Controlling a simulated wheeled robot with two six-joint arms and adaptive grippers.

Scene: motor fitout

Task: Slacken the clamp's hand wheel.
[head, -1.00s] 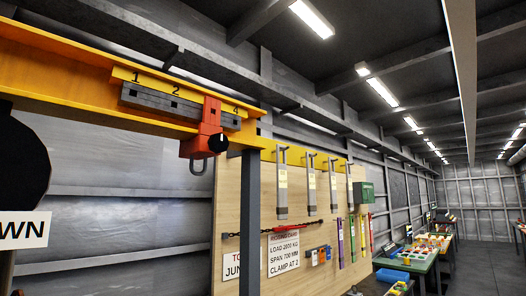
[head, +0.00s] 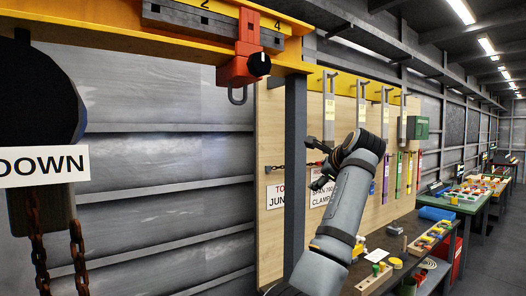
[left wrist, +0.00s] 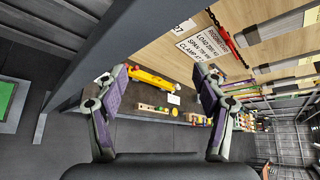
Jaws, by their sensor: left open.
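The red-orange clamp (head: 240,66) hangs on the yellow beam (head: 130,40), between the marks 2 and 4. Its round black hand wheel (head: 259,64) has a white mark and faces me. A grey hook loop hangs under the clamp. My left gripper (head: 314,165) is open and empty, below and to the right of the hand wheel and well apart from it. In the left wrist view, its two fingers (left wrist: 163,80) stand wide apart with nothing between them. The clamp does not show in that view. My right gripper is not in view.
A wooden board (head: 270,225) with hanging tools and cards is behind. A dark hoist with a DOWN sign (head: 42,166) and rusty chains hangs at left. A bench with small parts is at lower right.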

